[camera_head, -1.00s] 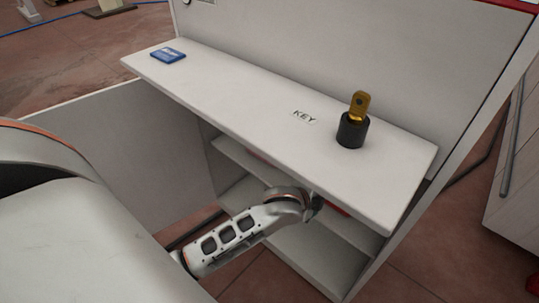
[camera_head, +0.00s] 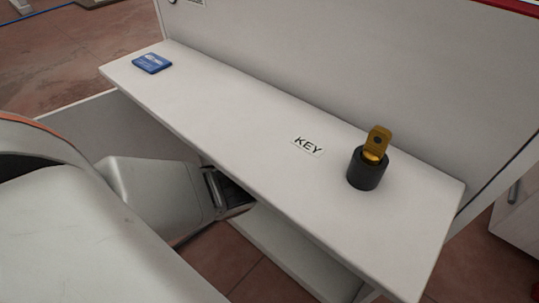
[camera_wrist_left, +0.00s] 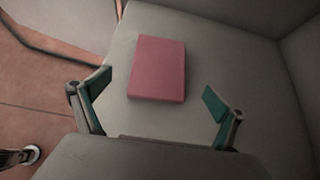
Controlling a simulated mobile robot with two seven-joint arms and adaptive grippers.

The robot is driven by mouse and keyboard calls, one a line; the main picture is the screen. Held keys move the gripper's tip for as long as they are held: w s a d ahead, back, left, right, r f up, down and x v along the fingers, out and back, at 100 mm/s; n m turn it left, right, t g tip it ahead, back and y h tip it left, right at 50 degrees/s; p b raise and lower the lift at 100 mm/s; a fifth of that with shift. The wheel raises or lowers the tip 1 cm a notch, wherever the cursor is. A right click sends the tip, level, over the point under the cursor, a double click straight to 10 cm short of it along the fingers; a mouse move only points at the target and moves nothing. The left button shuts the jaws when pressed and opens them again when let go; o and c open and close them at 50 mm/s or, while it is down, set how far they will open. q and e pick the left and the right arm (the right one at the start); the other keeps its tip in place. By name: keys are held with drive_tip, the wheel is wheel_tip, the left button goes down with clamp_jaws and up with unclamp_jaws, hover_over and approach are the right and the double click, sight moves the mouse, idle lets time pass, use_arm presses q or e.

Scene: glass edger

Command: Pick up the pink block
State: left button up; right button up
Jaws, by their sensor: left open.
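The pink block (camera_wrist_left: 157,69) lies flat on a pale grey shelf (camera_wrist_left: 209,45) in the left wrist view. My left gripper (camera_wrist_left: 155,97) is open, with one finger on each side of the picture. The block is ahead of and between the fingers, nearer the left one, and no contact shows. In the head view my left arm reaches under the white counter, which hides the gripper and the block. My right gripper is not in view.
On the white counter (camera_head: 225,125) stand a black holder (camera_head: 367,169) with a brass key (camera_head: 377,143), a KEY label (camera_head: 307,146) and a blue packet (camera_head: 152,63). Shelf walls close in at the right of the wrist view; open floor (camera_wrist_left: 35,90) is at left.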

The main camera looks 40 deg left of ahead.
use_arm(q)
drive_tip(key=shift+b+x, duration=0.55)
drive_tip(key=shift+x, duration=1.35)
drive_tip(key=x, duration=0.2)
drive_tip(key=b+x, duration=0.1)
drive_tip(key=shift+s+a+f, duration=0.2)
drive_tip(key=shift+f, duration=0.2)
drive_tip(key=shift+w+a, duration=0.1)
drive_tip(key=shift+a, duration=0.1)
drive_tip(key=shift+r, duration=0.2)
drive_tip(key=c, duration=1.4)
